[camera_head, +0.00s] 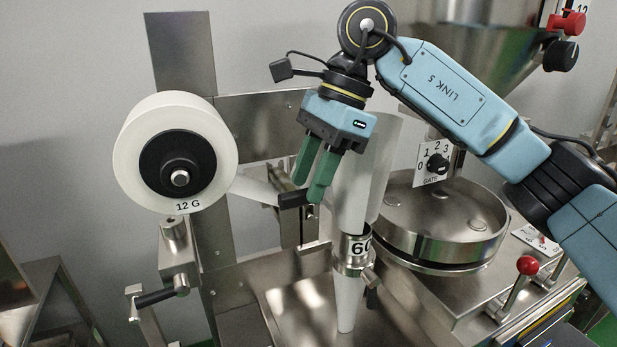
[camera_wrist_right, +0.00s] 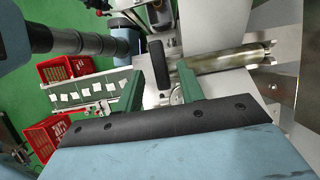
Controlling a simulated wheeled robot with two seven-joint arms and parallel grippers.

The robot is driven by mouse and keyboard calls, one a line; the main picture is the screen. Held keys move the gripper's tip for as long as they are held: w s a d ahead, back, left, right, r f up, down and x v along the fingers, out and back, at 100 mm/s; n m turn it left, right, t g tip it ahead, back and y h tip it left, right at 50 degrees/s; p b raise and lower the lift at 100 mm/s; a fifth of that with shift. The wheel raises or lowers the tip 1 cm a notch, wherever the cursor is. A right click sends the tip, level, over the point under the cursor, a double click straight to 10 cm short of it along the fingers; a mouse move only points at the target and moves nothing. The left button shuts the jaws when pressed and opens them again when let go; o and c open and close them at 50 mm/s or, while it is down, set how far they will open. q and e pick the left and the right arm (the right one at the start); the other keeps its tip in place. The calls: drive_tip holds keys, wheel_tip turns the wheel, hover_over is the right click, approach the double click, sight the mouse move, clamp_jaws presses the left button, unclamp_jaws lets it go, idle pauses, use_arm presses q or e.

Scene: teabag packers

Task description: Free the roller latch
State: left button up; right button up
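A black lever handle (camera_head: 291,199) sticks out beside the forming tube, under the film web; it looks like the roller latch. It also shows in the right wrist view (camera_wrist_right: 158,63), between the fingertips in that picture. My right gripper (camera_head: 309,192) points down with its two green fingers apart, close to the handle. In the right wrist view the gripper (camera_wrist_right: 160,88) is open, with visible gaps on both sides of the handle. I cannot tell how far the handle reaches between the fingers in depth. My left gripper is not in view.
The white film reel (camera_head: 133,152) marked 12 G stands at left. A crank with a black grip (camera_head: 162,296) sits below it. The white forming tube (camera_head: 379,180), steel round pan (camera_head: 425,241) and red-knobbed lever (camera_head: 527,266) are at right. Red crates (camera_wrist_right: 52,71) stand on the green floor.

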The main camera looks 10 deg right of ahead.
drive_tip(key=shift+a+f, duration=0.25)
drive_tip(key=shift+f, duration=0.3)
clamp_jaws()
